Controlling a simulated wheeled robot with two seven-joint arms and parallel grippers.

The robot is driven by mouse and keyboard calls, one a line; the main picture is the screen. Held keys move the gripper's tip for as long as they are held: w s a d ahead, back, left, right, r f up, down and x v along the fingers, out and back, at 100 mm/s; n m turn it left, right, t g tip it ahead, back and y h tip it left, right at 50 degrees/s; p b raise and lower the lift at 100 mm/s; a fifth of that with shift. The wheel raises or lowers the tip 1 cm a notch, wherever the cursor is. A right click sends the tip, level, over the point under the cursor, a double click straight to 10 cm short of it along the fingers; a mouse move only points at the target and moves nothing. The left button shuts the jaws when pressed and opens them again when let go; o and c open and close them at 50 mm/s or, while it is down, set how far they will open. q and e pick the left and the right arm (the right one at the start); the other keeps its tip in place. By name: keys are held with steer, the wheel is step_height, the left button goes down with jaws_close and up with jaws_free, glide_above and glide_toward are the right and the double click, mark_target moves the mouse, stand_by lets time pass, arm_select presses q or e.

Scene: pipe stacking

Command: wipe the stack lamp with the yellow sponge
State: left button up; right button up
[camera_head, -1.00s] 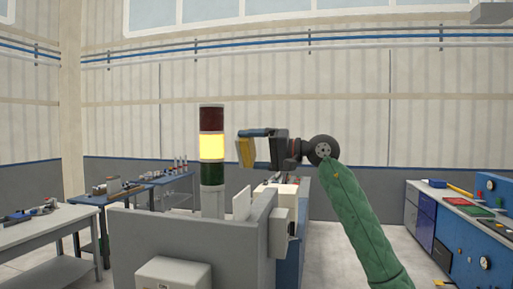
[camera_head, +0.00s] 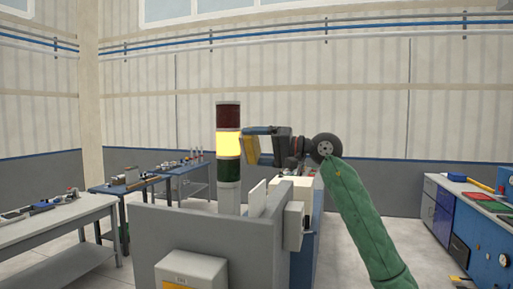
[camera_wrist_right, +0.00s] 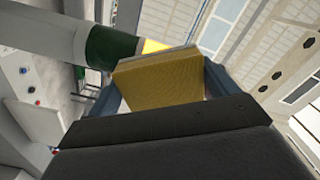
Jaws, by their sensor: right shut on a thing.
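The stack lamp (camera_head: 229,145) stands upright on a white post, with a dark red top, a lit yellow middle and a dark green section below. My right gripper (camera_head: 254,147) is shut on the yellow sponge (camera_head: 251,150), just right of the lamp's yellow section. In the right wrist view the sponge (camera_wrist_right: 160,78) sits between the two blue fingers, its far edge close to the lamp (camera_wrist_right: 110,45). I cannot tell whether the sponge touches the lamp. My left gripper is not in view.
A grey machine panel (camera_head: 200,240) stands below the lamp, with a white box on its front. Workbenches with tools stand at the left (camera_head: 60,222), and a blue bench (camera_head: 490,245) is at the right. Open floor lies on both sides.

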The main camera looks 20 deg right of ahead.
steer(key=shift+a, duration=0.1)
stand_by(0.4)
steer(key=shift+b+x, duration=0.3)
steer(key=shift+x, duration=0.55)
steer(key=shift+w, duration=0.1)
steer(key=shift+w+d+b, duration=0.5)
steer(key=shift+w+b, duration=0.05)
steer(key=shift+w, duration=0.05)
steer(key=shift+w+d+b, duration=0.45)
steer(key=shift+w+d, duration=0.25)
steer(key=shift+w, duration=0.25)
